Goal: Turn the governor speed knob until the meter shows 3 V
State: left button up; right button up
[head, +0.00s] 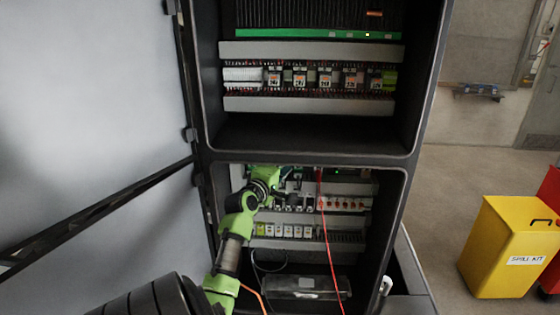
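My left arm comes in from the lower left and reaches into the lower compartment of the open cabinet (407,215). My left gripper (282,197) is at the upper row of devices there, in front of small dark and white modules. It is small and partly hidden by my own wrist, so I cannot tell whether it is open or shut or touches anything. I cannot make out the governor speed knob; the wrist may cover it. No meter reading is legible. A dark boxy item (293,287) lies on the compartment floor. My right gripper is not in view.
A red cable (325,235) hangs down the lower compartment, right of my gripper. The upper compartment holds a row of relays (325,79). The open cabinet door (90,100) fills the left side. A yellow spill kit bin (508,250) stands at the right on open floor.

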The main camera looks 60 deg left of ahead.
pick_arm(q)
jog(key=v, duration=0.5)
jog(key=shift+s, duration=0.1)
jog(key=w+d+f+m+y+b, duration=0.25)
jog(key=f+m+y+b, duration=0.65)
jog(key=b, duration=1.4)
jog(key=w+a+r+m+b, duration=0.1)
jog(key=w+a+r, duration=0.1)
jog(key=w+a+r+m+b, duration=0.1)
jog(key=w+a+r+m, duration=0.1)
jog(key=w+a+r, duration=0.1)
jog(key=w+a+r+m+b, duration=0.1)
jog(key=w+a+r+m, duration=0.1)
jog(key=w+a, duration=0.1)
jog(key=shift+w+r+g+h, duration=0.25)
jog(key=shift+g+h, duration=0.05)
jog(key=shift+h, duration=0.1)
grip_shut()
